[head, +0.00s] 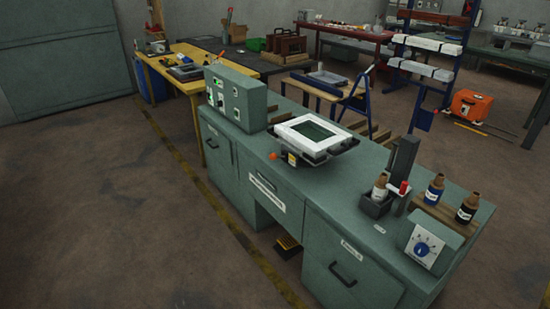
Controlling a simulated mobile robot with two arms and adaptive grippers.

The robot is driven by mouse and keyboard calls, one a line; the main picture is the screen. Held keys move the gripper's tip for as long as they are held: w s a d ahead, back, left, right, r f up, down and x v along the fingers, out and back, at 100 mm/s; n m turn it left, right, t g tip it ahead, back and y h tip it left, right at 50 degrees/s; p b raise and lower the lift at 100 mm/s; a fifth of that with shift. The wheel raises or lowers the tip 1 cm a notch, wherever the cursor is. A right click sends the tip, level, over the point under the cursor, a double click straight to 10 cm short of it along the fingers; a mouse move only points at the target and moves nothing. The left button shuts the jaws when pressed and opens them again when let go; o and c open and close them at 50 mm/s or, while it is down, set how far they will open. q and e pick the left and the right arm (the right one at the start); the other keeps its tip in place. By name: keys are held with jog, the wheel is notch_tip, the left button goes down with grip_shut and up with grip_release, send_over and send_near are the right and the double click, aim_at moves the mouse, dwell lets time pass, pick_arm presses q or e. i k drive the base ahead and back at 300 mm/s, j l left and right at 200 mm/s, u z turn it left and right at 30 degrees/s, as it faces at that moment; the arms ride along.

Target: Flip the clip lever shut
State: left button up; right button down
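A white frame (293,131) with a dark green inner panel (311,127) sits tilted on a dark stand on the green workbench (262,158). A small orange part (273,156) shows at the left of the stand, beside a yellow label (292,159). A dark piece sticks out at the frame's right side. I cannot tell which part is the clip lever or whether it is open; it is too small here. Neither of my grippers is in view.
A control box (236,98) stands at the bench's far left end. At the near right are a dark holder with a bottle (380,187), brown-topped bottles (434,189) and a blue-dial box (424,247). The floor (110,220) before the bench is clear.

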aim_at(273, 156)
jog(key=i, duration=1.5)
